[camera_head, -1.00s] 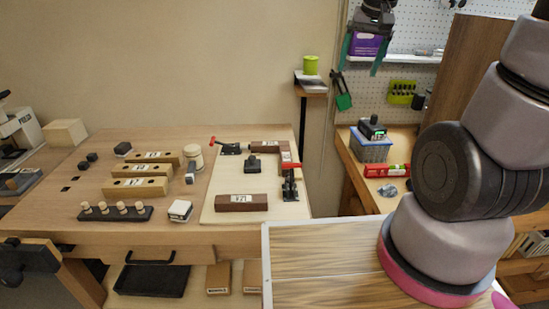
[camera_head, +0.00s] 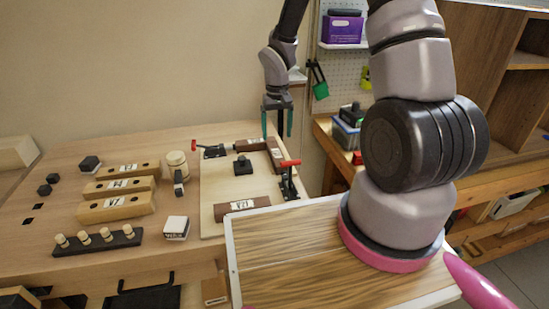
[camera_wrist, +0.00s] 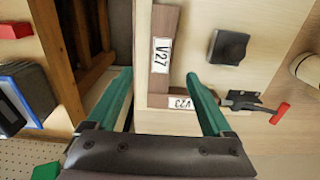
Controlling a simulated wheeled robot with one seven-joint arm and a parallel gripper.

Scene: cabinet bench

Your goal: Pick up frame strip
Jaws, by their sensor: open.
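Brown labelled strips lie on a pale board (camera_head: 222,185) on the bench. One strip (camera_head: 241,208) lies loose-looking near the board's front edge; its label is too small to read surely. A second runs along the back edge (camera_head: 246,144) and a third along the right edge (camera_head: 275,155). In the wrist view, the strip marked V27 (camera_wrist: 165,22) meets the strip marked V23 (camera_wrist: 180,101) at a corner. My gripper (camera_head: 277,122) is open and empty, above the board's back right corner. In the wrist view its green fingers (camera_wrist: 158,80) appear either side of that corner.
Red-handled clamps stand at the board's back left (camera_head: 212,151) and right side (camera_head: 289,185). A black block (camera_head: 243,166) sits on the board. Wooden blocks (camera_head: 118,205) and a peg rack (camera_head: 98,240) lie to the left. A side bench (camera_head: 322,128) stands right.

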